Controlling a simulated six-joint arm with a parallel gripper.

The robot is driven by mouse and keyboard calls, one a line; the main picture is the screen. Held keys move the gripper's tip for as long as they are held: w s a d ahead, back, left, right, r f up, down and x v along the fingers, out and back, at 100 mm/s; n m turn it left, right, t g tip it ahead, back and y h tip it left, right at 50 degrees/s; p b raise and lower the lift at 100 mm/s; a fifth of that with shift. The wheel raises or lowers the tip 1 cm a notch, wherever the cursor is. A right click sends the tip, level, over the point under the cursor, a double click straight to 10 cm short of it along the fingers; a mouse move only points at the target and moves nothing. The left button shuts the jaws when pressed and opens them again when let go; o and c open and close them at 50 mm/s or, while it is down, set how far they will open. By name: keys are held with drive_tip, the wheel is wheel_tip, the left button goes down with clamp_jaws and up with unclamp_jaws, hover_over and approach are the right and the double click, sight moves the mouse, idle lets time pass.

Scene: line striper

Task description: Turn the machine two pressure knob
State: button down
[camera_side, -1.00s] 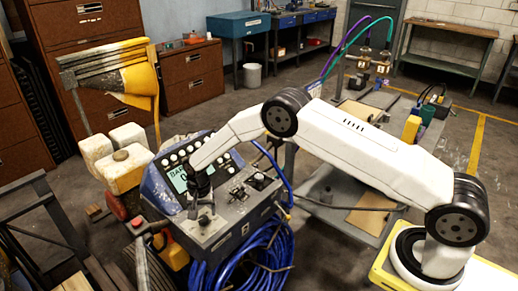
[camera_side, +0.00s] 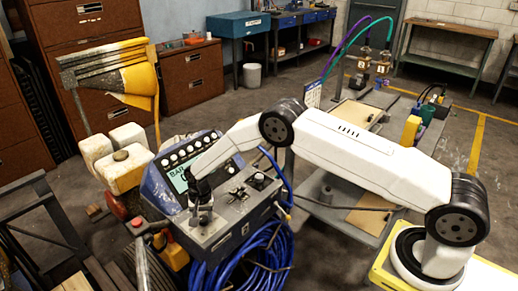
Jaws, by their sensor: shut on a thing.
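The line striper's control box (camera_side: 228,212) has a blue back panel with a green-lit display (camera_side: 178,180) and several round white buttons. My gripper (camera_side: 201,212) points down at the left part of the box's grey top. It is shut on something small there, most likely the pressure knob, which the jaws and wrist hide. A black knob (camera_side: 259,177) and small levers (camera_side: 237,192) stand on the same top, to the right of my gripper and apart from it. I cannot read which machine number the box carries.
A coil of blue hose (camera_side: 250,262) hangs below the box. White and yellow containers (camera_side: 126,168) stand to its left, and a red-ended handle (camera_side: 140,226) is close at the lower left. A grey cart (camera_side: 345,222) stands behind my arm.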

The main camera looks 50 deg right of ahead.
drive_tip(key=shift+n, duration=0.4)
drive_tip(key=n, duration=1.1)
drive_tip(key=shift+a, duration=0.1)
drive_tip(key=shift+n, duration=0.3)
idle(0.3)
drive_tip(key=shift+c, duration=1.1)
unclamp_jaws()
